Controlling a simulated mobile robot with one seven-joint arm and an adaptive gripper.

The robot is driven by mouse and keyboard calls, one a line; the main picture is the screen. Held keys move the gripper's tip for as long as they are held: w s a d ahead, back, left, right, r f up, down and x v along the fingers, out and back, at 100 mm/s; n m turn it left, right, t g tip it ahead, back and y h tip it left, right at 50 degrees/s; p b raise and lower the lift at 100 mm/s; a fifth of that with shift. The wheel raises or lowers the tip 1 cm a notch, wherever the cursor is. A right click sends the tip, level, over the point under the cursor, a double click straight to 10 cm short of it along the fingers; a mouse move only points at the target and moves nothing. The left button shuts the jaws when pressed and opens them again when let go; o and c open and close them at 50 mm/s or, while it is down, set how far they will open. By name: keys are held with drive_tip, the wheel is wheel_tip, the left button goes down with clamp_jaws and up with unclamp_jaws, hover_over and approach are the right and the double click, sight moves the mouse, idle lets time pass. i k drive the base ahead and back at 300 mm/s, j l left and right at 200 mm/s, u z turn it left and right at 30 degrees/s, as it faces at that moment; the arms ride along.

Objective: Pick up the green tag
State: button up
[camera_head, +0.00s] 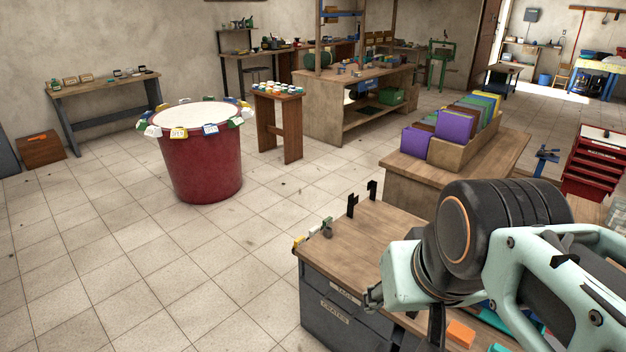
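A red tub (203,165) with a pale top stands on the tiled floor left of centre. Several small tags in green, blue, white and yellow hang around its rim. My mint and black arm fills the lower right, over a wooden-topped cabinet. My gripper (375,296) seems to be at its lower left end, far from the tub; its fingers are not clear.
The wooden-topped cabinet (362,235) holds black brackets and small items near its edges. A small wooden stand (280,130) with several coloured pieces is right of the tub. Behind my arm, a bench holds a crate (470,150) of coloured folders. Floor around the tub's front is clear.

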sight(330, 220)
drive_tip(key=i+j+u, duration=0.75)
drive_tip(key=i+u, duration=0.55)
drive_tip(key=i, duration=0.85)
drive_tip(key=i+z, duration=0.2)
drive_tip(key=i, duration=0.35)
drive_tip(key=i+j+z, duration=0.25)
drive_tip(key=i, duration=0.3)
drive_tip(key=i+l+z, duration=0.1)
drive_tip(key=i+z, duration=0.3)
drive_tip(key=i+j+z, duration=0.1)
drive_tip(key=i+z, duration=0.3)
drive_tip(key=i, duration=0.15)
drive_tip(key=i+z, duration=0.45)
drive_tip(key=z, duration=0.25)
drive_tip(key=i+z, duration=0.5)
drive_tip(key=z, duration=0.2)
drive_tip(key=i+j+z, duration=0.1)
drive_tip(key=z, duration=0.25)
drive_tip(key=i+j+z, duration=0.15)
drive_tip(key=z, duration=0.25)
